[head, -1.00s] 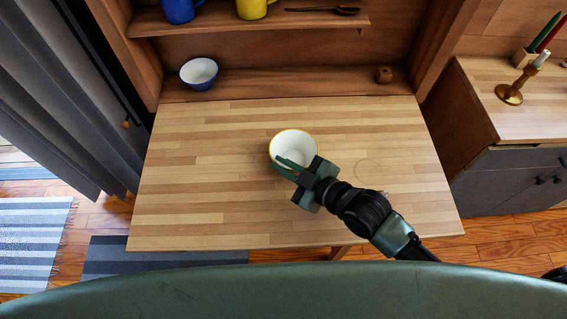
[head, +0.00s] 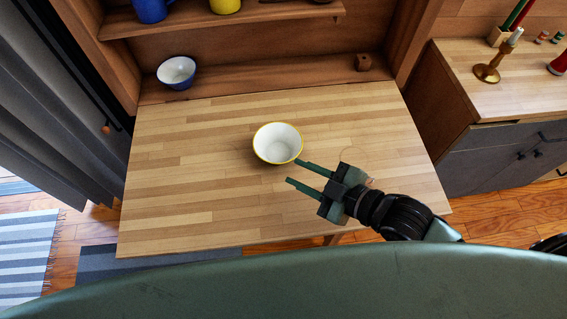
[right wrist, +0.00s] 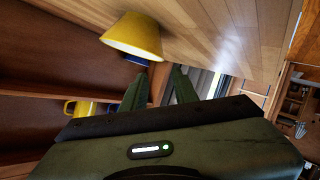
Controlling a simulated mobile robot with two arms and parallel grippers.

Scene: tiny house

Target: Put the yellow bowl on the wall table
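The yellow bowl (head: 277,143), white inside with a yellow rim, stands upright on the wall table (head: 200,205), near the table's middle. It also shows in the right wrist view (right wrist: 137,36), beyond the fingertips. My right gripper (head: 297,172) is open and empty. Its two fingers point left toward the bowl and lie just to the lower right of it, with nothing between them. In the right wrist view the open fingers (right wrist: 160,85) also show apart. My left gripper is not in view.
A blue bowl (head: 177,73) and a small wooden object (head: 363,62) sit on the ledge behind the table. Blue (head: 150,9) and yellow (head: 226,4) mugs stand on the shelf above. A counter (head: 465,80) with a candle holder (head: 489,72) is at right. The table around the bowl is clear.

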